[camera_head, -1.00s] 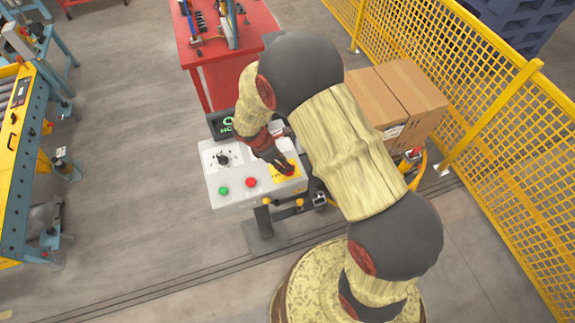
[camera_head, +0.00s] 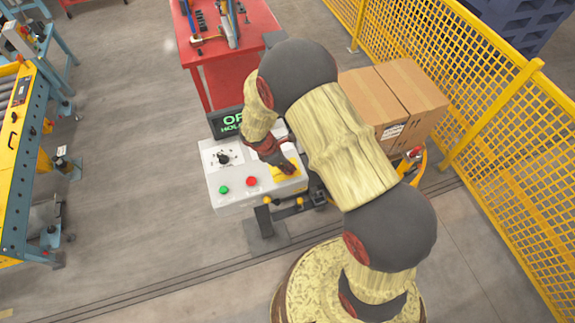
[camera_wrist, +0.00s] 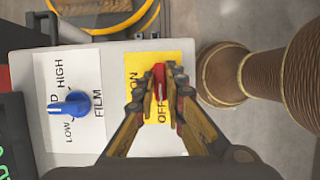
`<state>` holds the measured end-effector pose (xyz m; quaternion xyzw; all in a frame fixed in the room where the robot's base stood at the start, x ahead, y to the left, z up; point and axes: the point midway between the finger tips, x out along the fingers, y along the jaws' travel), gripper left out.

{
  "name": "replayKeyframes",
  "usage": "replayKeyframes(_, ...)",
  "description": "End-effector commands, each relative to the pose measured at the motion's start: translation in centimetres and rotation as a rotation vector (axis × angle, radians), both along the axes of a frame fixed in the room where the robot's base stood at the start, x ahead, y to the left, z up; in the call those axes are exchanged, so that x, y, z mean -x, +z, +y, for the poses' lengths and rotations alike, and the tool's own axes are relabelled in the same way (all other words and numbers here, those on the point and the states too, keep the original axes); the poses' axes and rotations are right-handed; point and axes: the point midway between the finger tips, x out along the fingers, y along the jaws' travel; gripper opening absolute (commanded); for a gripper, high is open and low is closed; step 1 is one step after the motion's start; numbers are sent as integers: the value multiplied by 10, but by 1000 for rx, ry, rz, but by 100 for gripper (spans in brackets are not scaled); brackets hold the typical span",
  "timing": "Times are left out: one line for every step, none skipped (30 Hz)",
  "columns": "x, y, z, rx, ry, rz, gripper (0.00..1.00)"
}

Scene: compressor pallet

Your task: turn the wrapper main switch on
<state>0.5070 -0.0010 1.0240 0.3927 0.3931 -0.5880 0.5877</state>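The wrapper main switch (camera_wrist: 159,78) is a red handle on a yellow plate (camera_wrist: 140,63) marked ON and OFF. In the wrist view the handle lies lengthwise up the picture, in line with the OFF mark. My gripper (camera_wrist: 158,84) is over the plate, with one fingertip on each side of the handle. The fingers look open, with a little yellow visible beside the handle; contact is unclear. In the head view my gripper (camera_head: 285,168) hides the handle, and part of the yellow plate (camera_head: 283,174) shows below it.
A dark display (camera_head: 229,121) with green letters stands behind. Cartons (camera_head: 410,95) and a yellow mesh fence (camera_head: 465,90) are to the right.

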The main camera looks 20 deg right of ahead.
Motion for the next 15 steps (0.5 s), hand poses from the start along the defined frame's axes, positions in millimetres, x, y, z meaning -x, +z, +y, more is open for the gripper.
replayKeyframes(0, 0, 0, 0, 0, 0, 7)
replayKeyframes(0, 0, 0, 0, 0, 0, 5)
replayKeyframes(0, 0, 0, 0, 0, 0, 3)
replayKeyframes(0, 0, 0, 0, 0, 0, 1)
replayKeyframes(0, 0, 0, 0, 0, 0, 0)
replayKeyframes(0, 0, 0, 0, 0, 0, 0)
replayKeyframes(0, 0, 0, 0, 0, 0, 0)
replayKeyframes(0, 0, 0, 0, 0, 0, 0)
replayKeyframes(0, 0, 0, 0, 0, -1, 0)
replayKeyframes(0, 0, 0, 0, 0, -1, 0)
replayKeyframes(0, 0, 0, 0, 0, -1, 0)
replayKeyframes(0, 0, 0, 0, 0, -1, 0)
replayKeyframes(0, 0, 0, 0, 0, -1, 0)
replayKeyframes(0, 0, 0, 0, -1, 0, 0)
replayKeyframes(0, 0, 0, 0, -2, -1, 0)
